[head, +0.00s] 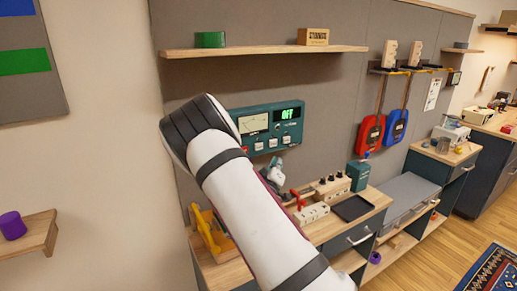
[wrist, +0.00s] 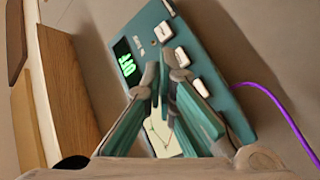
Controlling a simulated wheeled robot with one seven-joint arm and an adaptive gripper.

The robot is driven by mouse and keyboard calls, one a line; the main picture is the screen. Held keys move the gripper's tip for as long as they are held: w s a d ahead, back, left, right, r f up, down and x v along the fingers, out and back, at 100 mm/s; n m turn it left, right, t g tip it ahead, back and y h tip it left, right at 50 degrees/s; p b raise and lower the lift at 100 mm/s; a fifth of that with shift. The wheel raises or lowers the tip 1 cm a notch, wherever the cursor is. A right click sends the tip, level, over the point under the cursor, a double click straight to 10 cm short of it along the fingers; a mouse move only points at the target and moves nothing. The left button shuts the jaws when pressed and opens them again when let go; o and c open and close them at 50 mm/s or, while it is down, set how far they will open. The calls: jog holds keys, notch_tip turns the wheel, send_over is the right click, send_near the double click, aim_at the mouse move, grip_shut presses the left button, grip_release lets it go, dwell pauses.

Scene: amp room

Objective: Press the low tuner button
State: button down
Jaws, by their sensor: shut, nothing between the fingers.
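Below these is a row of white buttons (head: 272,143). In the wrist view the tuner (wrist: 235,113) appears rotated, and three white buttons (wrist: 182,57) show; their labels are too small to read. My gripper (wrist: 164,74) is shut and empty, its tips overlapping the tuner face beside the middle button. I cannot tell whether they touch it. In the head view my gripper (head: 273,170) is just below the tuner.
A wooden shelf (head: 260,51) runs above the tuner. A workbench below holds a wooden block with black knobs (head: 331,186), a teal box (head: 358,175) and a black tray (head: 353,208). Red (head: 370,134) and blue (head: 395,127) devices hang at right. A purple cable (wrist: 280,108) runs beside the tuner.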

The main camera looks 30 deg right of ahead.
aim_at(259, 147)
jog(key=w+b, duration=0.5)
jog(key=w, duration=0.3)
jog(key=shift+w, duration=0.35)
jog(key=shift+a, duration=0.1)
dwell(1.1)
jog(key=shift+w+b, duration=0.4)
jog(key=shift+w+b, duration=0.3)
jog(key=shift+w, duration=0.1)
dwell(0.6)
jog(key=shift+s, duration=0.1)
dwell(0.3)
jog(key=shift+s+p, duration=0.5)
jog(key=shift+s, duration=0.25)
